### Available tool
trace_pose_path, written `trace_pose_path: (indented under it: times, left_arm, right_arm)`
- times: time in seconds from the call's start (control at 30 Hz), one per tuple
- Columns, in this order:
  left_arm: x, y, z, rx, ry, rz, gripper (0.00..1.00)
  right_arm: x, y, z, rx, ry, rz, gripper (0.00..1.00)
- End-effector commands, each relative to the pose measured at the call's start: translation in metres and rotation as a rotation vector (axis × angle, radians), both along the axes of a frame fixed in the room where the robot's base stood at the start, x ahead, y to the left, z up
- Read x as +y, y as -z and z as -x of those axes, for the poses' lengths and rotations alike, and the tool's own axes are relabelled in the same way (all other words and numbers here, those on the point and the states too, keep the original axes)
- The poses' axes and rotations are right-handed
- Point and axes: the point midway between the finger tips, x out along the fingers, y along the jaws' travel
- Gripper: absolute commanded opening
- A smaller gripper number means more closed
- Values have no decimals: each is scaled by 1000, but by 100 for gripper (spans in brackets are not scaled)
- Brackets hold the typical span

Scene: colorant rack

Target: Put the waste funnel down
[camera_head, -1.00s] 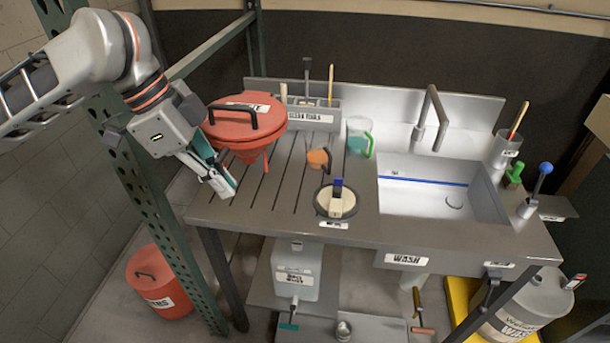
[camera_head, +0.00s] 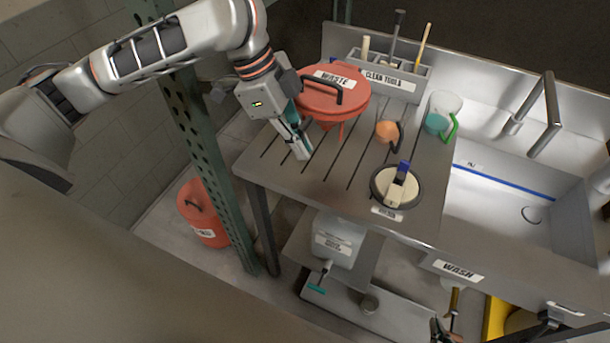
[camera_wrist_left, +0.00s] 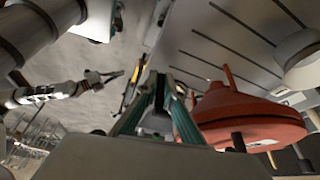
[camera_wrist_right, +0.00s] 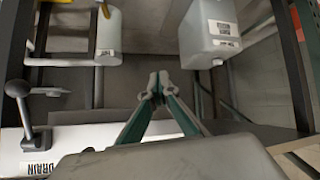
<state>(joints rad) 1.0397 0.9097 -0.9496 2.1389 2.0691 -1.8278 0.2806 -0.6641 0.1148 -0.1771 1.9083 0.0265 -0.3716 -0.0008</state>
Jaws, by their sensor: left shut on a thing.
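The waste funnel (camera_head: 322,103) is red, with a lid, a black handle and a WASTE label. It is above the back left of the slatted drainboard (camera_head: 340,172), its narrow end pointing down; I cannot tell whether it touches. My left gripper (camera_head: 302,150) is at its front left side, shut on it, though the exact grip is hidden. In the left wrist view the funnel (camera_wrist_left: 240,115) is right of the fingers. My right gripper (camera_wrist_right: 160,82) is shut and looks empty, low in front of the bench; its tip shows at the head view's bottom edge.
A clean tools caddy (camera_head: 385,82) stands behind the funnel. An orange cup (camera_head: 386,131), a clear jug with green handle (camera_head: 441,118) and a round black-rimmed item (camera_head: 392,192) are to its right. A green post (camera_head: 200,130) stands left. The drainboard's front middle is clear.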

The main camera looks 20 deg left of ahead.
Motion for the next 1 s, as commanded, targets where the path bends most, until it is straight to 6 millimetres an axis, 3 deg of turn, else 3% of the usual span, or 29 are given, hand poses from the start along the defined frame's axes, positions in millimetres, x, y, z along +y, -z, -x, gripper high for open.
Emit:
trace_pose_path:
  times: [0.1,0.3,0.53,0.77,1.0]
  left_arm:
    - [-1,27,1,5,1,3,0]
    - [0,62,0,2,-1,2,0]
    - [0,79,0,-1,0,2,0]
    - [0,108,0,1,-1,2,0]
    - [0,112,-1,-3,0,1,0]
  right_arm:
    - [0,-2,-3,-5,0,0,0]
    - [-3,-5,-9,-17,1,4,0]
    - [-7,-5,-10,-19,-2,11,0]
    - [-7,-5,-8,-16,-2,13,0]
    - [-6,-4,-7,-13,0,9,0]
